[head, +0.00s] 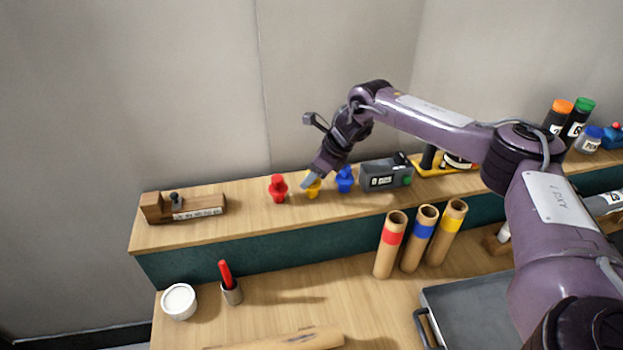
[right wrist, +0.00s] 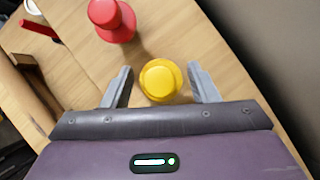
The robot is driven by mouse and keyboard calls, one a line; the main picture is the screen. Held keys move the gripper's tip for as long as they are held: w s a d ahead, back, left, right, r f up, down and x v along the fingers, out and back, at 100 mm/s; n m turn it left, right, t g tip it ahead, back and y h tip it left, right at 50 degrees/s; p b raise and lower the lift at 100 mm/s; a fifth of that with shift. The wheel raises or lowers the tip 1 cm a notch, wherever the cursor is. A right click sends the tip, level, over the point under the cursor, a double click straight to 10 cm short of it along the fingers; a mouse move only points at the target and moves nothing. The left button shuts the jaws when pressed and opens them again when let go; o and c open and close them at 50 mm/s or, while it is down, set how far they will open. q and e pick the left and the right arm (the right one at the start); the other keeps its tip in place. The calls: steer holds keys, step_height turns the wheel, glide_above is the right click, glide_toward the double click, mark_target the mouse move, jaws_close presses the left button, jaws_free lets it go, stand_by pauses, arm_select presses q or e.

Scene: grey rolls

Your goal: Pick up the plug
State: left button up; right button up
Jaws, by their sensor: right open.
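Three plugs stand in a row on the raised wooden shelf: a red plug (head: 278,188), a yellow plug (head: 315,189) and a blue plug (head: 345,179). My right gripper (head: 311,181) is at the yellow plug and partly covers it in the head view. In the right wrist view, the open fingers (right wrist: 160,72) lie on either side of the yellow plug (right wrist: 160,80), with a gap on both sides. The red plug (right wrist: 112,18) also shows there, beyond the left finger. My left gripper is not in view.
A grey box (head: 384,175) stands right of the blue plug, and a wooden block tool (head: 184,207) lies at the shelf's left. Below are three banded tubes (head: 390,246), a white jar (head: 179,301), a red-handled item in a cup (head: 231,291) and a grey tray (head: 470,310).

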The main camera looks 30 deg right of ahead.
steer(key=shift+w+f, duration=0.1)
steer(key=shift+f, duration=0.1)
steer(key=shift+r, duration=0.1)
steer(key=shift+c, duration=0.8)
steer(key=c, duration=0.9)
